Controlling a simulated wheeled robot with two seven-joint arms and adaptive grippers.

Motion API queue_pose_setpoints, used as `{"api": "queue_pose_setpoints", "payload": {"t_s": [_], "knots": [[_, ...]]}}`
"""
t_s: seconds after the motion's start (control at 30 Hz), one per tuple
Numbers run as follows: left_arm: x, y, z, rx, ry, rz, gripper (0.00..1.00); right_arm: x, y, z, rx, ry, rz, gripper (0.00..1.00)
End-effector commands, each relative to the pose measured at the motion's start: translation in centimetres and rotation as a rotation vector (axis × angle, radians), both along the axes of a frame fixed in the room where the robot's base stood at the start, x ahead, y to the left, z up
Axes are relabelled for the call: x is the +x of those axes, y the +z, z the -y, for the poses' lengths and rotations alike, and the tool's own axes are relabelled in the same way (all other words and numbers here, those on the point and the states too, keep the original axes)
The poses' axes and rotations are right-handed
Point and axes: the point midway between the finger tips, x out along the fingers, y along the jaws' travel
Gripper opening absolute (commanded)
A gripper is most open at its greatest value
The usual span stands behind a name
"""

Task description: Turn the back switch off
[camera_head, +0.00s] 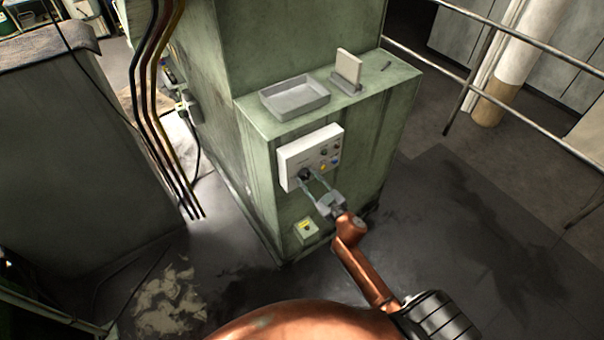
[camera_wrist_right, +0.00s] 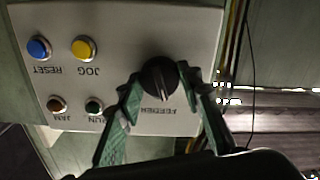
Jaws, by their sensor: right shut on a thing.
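A white control panel (camera_head: 312,153) is mounted on the side of the green machine; it also shows upside down in the right wrist view (camera_wrist_right: 120,15). A black rotary switch (camera_wrist_right: 159,80) sits on it, beside lettering that seems to read FEEDER. It also shows at the panel's lower left in the head view (camera_head: 304,172). My right gripper (camera_wrist_right: 161,84) has its two green fingers on either side of the switch, shut on it. The right gripper (camera_head: 314,183) reaches the panel from the lower right in the head view. My left gripper is not in view.
Blue (camera_wrist_right: 39,47), yellow (camera_wrist_right: 84,49), red (camera_wrist_right: 57,104) and green (camera_wrist_right: 94,106) buttons sit near the switch. A small box with a yellow face (camera_head: 306,228) is below the panel. A grey tray (camera_head: 295,97) lies on the ledge above. A railing (camera_head: 470,75) stands right.

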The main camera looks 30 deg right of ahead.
Motion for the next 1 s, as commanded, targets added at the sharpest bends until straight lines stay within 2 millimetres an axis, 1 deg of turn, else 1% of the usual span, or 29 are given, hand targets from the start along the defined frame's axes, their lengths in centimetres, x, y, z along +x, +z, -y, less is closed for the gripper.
{"api": "queue_pose_setpoints", "payload": {"t_s": [0.03,0.1,0.23,0.4,0.5,0.6,0.77,0.8,1.0], "knots": [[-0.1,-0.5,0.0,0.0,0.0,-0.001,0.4,0.0,-0.2,-0.1,-0.069,0.003,0.007,0.0],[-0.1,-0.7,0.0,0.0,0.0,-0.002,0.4,0.0,-0.1,-0.1,-0.138,0.003,0.012,0.0],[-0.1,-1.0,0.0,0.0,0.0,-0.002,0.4,0.0,-0.1,-0.1,-0.235,0.003,0.021,0.0],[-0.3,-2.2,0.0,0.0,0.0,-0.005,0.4,0.0,-0.2,-0.1,-0.503,0.002,0.041,0.0],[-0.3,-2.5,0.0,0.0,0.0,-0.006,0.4,0.0,-0.2,-0.1,-0.613,0.003,0.049,0.0],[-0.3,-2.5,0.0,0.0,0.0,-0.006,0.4,0.0,0.0,-0.1,-0.651,0.003,0.052,0.0],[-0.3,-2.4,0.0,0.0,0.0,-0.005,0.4,0.0,0.0,-0.1,-0.649,0.003,0.052,0.0],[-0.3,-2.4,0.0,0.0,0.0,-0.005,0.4,0.0,0.0,-0.1,-0.649,0.003,0.052,0.36],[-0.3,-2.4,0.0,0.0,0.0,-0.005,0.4,0.0,0.0,-0.1,-0.647,0.002,0.051,0.49]]}}
